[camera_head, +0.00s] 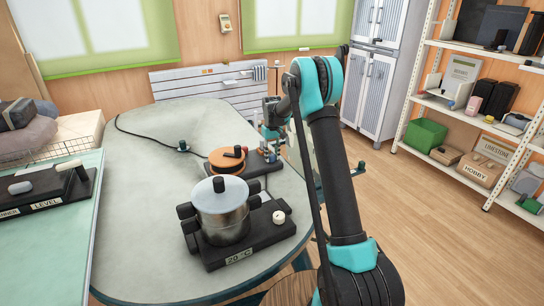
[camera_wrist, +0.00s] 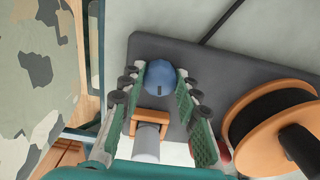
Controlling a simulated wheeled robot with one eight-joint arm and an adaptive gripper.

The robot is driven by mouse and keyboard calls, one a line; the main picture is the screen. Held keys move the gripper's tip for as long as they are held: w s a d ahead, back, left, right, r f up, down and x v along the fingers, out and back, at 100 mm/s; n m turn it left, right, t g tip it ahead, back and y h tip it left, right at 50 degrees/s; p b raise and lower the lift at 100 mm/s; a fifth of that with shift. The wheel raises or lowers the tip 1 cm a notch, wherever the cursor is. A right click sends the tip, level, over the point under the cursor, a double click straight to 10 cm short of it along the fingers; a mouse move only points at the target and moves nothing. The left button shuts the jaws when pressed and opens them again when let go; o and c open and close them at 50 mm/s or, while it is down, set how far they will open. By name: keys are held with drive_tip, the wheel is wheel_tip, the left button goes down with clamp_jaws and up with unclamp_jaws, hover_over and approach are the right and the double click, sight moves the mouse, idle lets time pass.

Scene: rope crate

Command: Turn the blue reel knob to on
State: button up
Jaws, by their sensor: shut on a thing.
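The blue reel knob (camera_wrist: 161,75) is round with a dark mark on its face and sits on a dark grey base plate (camera_wrist: 225,62). In the wrist view my gripper (camera_wrist: 160,72) has one green-padded finger on each side of the knob and is shut on it. The orange reel (camera_wrist: 238,118) with a black winding stands to the right of the knob on the same base. In the head view the reel (camera_head: 225,162) is on the table and my gripper (camera_head: 270,134) reaches down just behind it; the knob is hidden there.
A metal pot (camera_head: 222,218) sits on a black heater base (camera_head: 240,258) with a white knob (camera_head: 279,217), in front of the reel. A panel labelled LEVEL (camera_head: 47,203) lies on the left table. A black cable (camera_head: 140,136) crosses the grey table (camera_head: 140,230). Shelves stand right.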

sight(272, 155)
drive_tip(key=m, duration=0.4)
drive_tip(key=shift+m, duration=2.1)
drive_tip(key=o, duration=1.2)
drive_tip(key=shift+c, duration=0.2)
wheel_tip(272, 155, up, 12)
